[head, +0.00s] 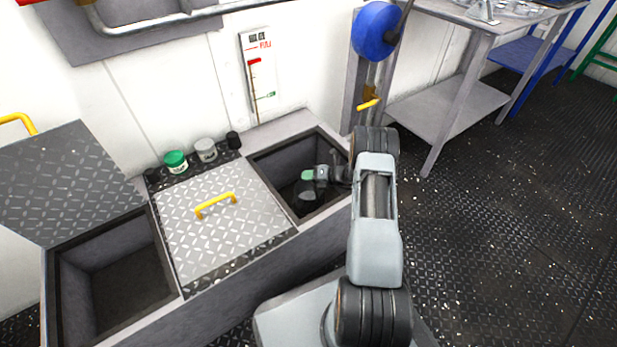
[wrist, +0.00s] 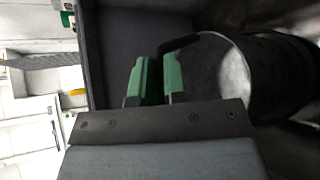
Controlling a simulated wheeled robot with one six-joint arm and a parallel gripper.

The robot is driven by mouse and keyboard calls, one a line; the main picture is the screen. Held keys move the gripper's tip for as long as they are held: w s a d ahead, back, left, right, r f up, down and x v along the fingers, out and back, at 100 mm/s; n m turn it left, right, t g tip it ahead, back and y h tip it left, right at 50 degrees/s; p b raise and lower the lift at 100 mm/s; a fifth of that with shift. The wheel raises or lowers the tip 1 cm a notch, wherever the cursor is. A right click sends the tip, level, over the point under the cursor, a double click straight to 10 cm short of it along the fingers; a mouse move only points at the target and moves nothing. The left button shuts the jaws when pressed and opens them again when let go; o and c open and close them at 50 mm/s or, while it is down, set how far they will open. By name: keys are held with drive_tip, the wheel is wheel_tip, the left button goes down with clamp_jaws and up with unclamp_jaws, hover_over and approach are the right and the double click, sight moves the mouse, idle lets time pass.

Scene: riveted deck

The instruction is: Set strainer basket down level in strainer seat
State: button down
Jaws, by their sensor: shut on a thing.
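The strainer basket (wrist: 285,75) shows in the wrist view as a dark round body with a curved black bail. My gripper (wrist: 158,78) has green finger pads, close together at the end of the bail, and is shut on it. In the head view my gripper (head: 308,176) is down inside the right open well (head: 276,163), with a dark shape just below it that looks like the basket. I cannot make out the strainer seat; the well's floor is dark and partly hidden by my arm. I cannot tell whether the basket is level or touching anything.
The middle lid (head: 216,220) with a yellow handle is closed beside the well. A left well (head: 125,285) stands open under a raised lid (head: 68,182). Green (head: 175,162) and grey (head: 206,150) jars stand behind. A metal bench (head: 440,97) stands at the right.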

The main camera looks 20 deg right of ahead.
drive_tip(key=shift+s+f, duration=0.3)
drive_tip(key=shift+f, duration=0.35)
drive_tip(key=shift+d+r, duration=0.1)
drive_tip(key=shift+r, duration=0.15)
drive_tip(key=shift+r+p, duration=0.45)
drive_tip(key=shift+w+r, duration=0.1)
drive_tip(key=shift+d, duration=0.2)
idle(1.0)
